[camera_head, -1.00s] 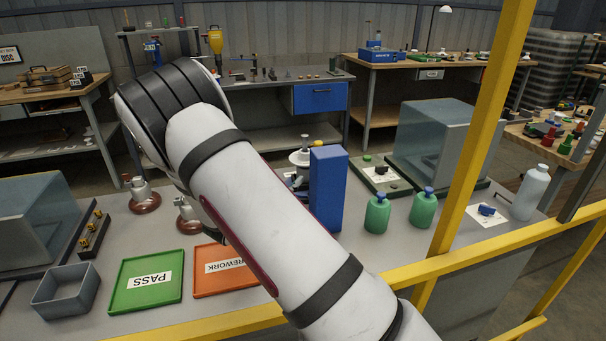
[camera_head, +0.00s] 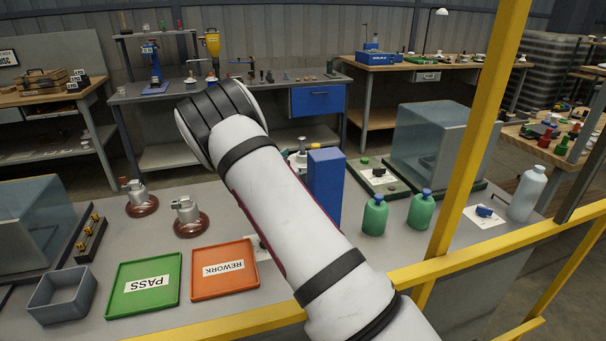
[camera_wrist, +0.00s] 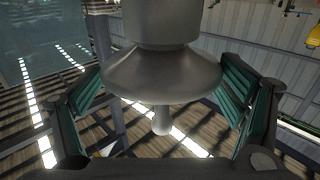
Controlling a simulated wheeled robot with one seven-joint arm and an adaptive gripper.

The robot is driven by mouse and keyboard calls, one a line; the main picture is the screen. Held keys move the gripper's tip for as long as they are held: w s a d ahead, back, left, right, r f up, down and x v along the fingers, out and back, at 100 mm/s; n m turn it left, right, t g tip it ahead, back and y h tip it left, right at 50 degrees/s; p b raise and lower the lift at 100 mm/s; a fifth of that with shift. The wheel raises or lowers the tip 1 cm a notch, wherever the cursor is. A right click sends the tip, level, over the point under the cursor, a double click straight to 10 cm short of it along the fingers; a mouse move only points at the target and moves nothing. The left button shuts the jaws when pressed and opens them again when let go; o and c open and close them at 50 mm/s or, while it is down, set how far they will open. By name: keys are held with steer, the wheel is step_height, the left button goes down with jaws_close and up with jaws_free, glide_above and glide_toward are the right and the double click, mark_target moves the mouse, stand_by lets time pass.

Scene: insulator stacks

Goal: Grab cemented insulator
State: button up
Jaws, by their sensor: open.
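Two insulators with brown discs and grey metal caps stand on the bench, one farther left (camera_head: 140,201) and one nearer the trays (camera_head: 189,220). A pale, partly hidden piece (camera_head: 298,160) stands behind the blue block. In the wrist view a grey insulator-shaped piece (camera_wrist: 162,75), with a thick cap, a flared disc and a thin pin, fills the middle. My gripper (camera_wrist: 160,85) is open, its green-padded fingers on either side of that piece with gaps showing. I cannot tell which bench piece it is.
A green PASS tray (camera_head: 146,284) and an orange REWORK tray (camera_head: 224,269) lie at the front. A blue block (camera_head: 325,190) stands right beside my arm, with two green bottles (camera_head: 375,214) farther right. A yellow rail (camera_head: 480,262) crosses the front.

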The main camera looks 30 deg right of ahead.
steer(key=shift+x, duration=0.75)
steer(key=shift+c, duration=0.5)
steer(key=shift+f, duration=0.1)
steer(key=c, duration=1.9)
steer(key=shift+d, duration=0.1)
jaws_close()
